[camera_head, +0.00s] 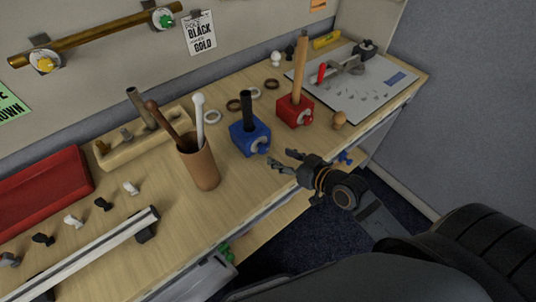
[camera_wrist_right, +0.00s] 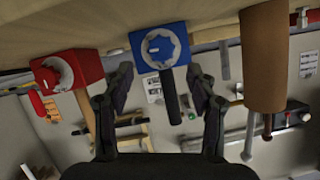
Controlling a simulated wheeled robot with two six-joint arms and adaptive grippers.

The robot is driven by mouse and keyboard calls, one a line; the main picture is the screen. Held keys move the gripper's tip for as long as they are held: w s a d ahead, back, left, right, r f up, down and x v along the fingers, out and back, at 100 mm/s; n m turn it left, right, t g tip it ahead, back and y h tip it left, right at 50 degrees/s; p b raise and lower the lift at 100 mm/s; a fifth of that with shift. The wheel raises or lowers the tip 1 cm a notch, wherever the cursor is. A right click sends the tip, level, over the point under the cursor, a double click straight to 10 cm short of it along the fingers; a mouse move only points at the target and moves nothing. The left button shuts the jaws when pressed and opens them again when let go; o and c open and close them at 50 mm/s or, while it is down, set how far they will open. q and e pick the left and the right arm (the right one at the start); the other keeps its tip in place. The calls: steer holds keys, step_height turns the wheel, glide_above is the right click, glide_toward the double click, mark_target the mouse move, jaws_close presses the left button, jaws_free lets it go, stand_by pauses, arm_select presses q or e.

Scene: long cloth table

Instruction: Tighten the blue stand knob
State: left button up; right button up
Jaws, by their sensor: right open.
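The blue stand (camera_head: 243,137) sits near the table's front edge with a black rod upright in it. Its blue knob (camera_head: 264,148) faces the front edge. My right gripper (camera_head: 281,160) is open and empty, just in front of the knob and apart from it. In the right wrist view, the blue stand shows upside down, with the pale round face of its knob (camera_wrist_right: 160,47) just beyond and between the two open fingers (camera_wrist_right: 160,80). The knob's exact turn is hard to read. My left gripper is not in view.
A red stand (camera_head: 295,111) with a wooden handle stands to the right of the blue one. A brown cup (camera_head: 201,168) with sticks stands to the left. The space before the front edge is free.

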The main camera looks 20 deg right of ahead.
mark_target(265, 149)
steer(key=x, duration=0.7)
